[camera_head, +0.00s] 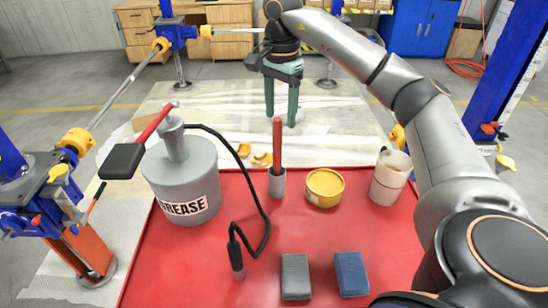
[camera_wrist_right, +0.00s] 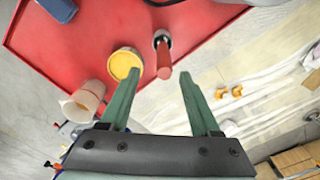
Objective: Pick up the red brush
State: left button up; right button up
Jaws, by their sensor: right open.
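The red brush (camera_head: 277,145) stands upright with its handle up in a small grey holder (camera_head: 277,185) on the red table top. Its lower end is hidden in the holder. My left gripper is not in view.
A grey grease can (camera_head: 182,180) with a black hose stands left of the brush. A yellow tin (camera_head: 325,187) and a whitish cup (camera_head: 390,178) stand to the right. A grey block (camera_head: 295,277) and a blue block (camera_head: 351,274) lie at the front of the red table (camera_head: 190,265).

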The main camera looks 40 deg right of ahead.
aim_at(281, 122)
notch_tip(281, 122, down, 3)
jog(key=shift+s, duration=0.1)
jog(key=shift+w+a+f, duration=0.1)
jog(key=shift+w+f, duration=0.1)
jog(key=shift+f, duration=1.4)
jog(key=shift+w+f, duration=0.15)
jog(key=shift+f, duration=1.4)
grip_shut()
